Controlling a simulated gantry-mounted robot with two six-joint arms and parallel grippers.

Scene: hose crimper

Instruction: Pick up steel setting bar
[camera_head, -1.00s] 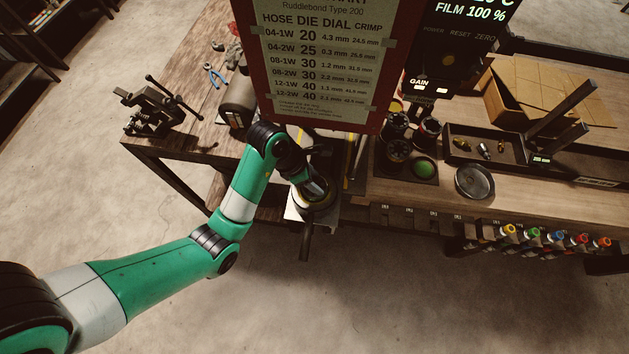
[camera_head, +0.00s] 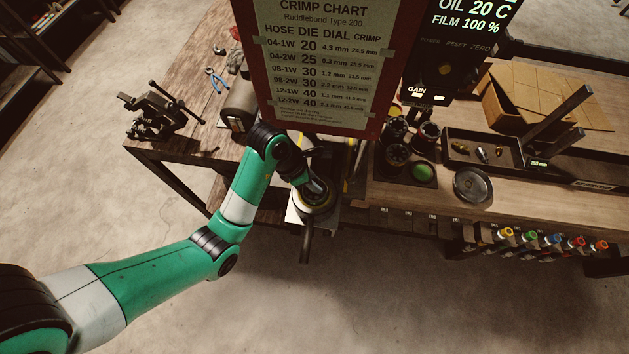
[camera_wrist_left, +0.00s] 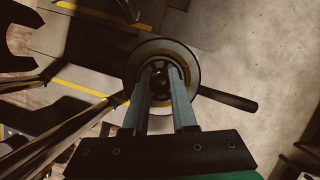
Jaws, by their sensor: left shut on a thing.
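My left gripper (camera_head: 316,187) reaches down over a round crimper head (camera_head: 317,203) with a dark handle below it. In the left wrist view my gripper's two pale fingers (camera_wrist_left: 160,85) are shut on a small dark piece (camera_wrist_left: 160,74) above the middle of a round disc (camera_wrist_left: 188,58) with a brass-coloured ring. I cannot tell whether this piece is the steel setting bar; its length is hidden along the view. I cannot pick out the bar for sure elsewhere. My right gripper is not in view.
The crimp chart (camera_head: 325,60) hangs close above the gripper. A vise (camera_head: 160,112) stands on the left bench. On the right bench are dark dies (camera_head: 397,153), a round metal dish (camera_head: 472,184) and a tray with small fittings (camera_head: 457,148). The floor in front is clear.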

